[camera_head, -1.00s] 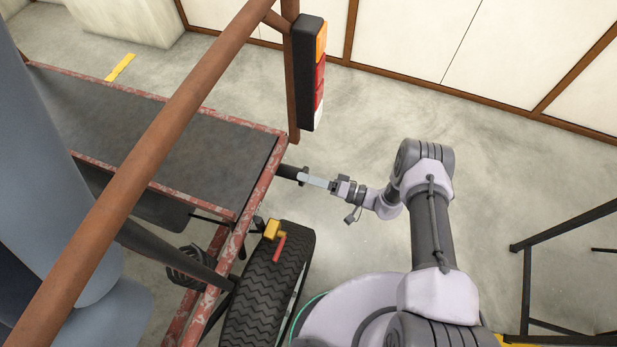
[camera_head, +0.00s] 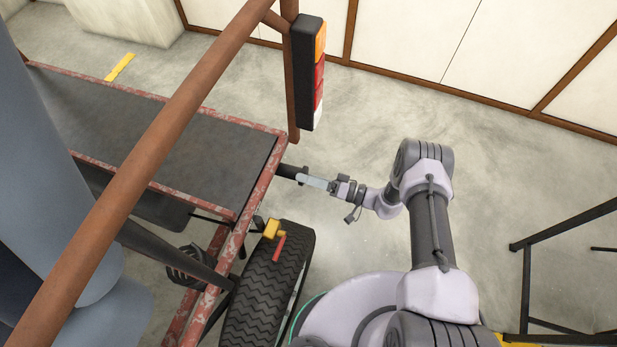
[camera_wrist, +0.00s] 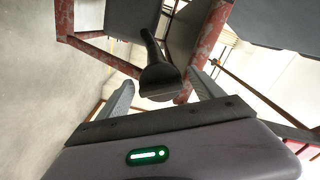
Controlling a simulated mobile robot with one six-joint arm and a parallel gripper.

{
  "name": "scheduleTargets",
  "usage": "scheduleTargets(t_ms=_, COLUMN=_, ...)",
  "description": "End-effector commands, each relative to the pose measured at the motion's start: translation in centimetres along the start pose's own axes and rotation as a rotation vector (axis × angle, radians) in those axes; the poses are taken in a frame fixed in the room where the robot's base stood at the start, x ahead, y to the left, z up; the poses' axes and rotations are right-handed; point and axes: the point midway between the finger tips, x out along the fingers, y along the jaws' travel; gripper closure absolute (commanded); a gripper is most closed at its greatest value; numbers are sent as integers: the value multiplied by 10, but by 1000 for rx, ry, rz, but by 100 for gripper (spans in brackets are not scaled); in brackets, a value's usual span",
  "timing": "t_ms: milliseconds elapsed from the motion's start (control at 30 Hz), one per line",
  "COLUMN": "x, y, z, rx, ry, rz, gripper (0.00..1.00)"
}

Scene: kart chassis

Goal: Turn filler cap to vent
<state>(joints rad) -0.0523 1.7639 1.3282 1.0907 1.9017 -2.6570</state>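The dark filler cap (camera_wrist: 159,80) sits at the end of a black neck (camera_wrist: 149,42) on the kart chassis in the wrist view. In the head view the dark neck and cap (camera_head: 287,171) stick out from the red frame's corner. My gripper (camera_wrist: 160,77) is open, with one finger on each side of the cap and a visible gap on both sides. In the head view my gripper (camera_head: 302,178) meets the cap's outer end from the right. The cap's face and any markings are hidden.
The rusty red frame (camera_head: 262,185) lies just left of the cap. A tail light (camera_head: 310,75) on a post stands above it in the picture. A tyre (camera_head: 265,290) and a yellow block with a red lever (camera_head: 273,230) lie below. Open floor (camera_head: 350,120) is to the right.

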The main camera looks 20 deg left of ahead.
Motion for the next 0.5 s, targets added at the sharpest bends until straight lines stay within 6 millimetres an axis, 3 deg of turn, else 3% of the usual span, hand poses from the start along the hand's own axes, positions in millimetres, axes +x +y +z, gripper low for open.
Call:
scheduleTargets(t_ms=367, x=-2, y=0, z=0, rx=0, ry=0, rz=0, gripper=24)
scheduleTargets(t_ms=500, x=-22, y=-1, z=-2, rx=1, ry=3, rz=2, gripper=24)
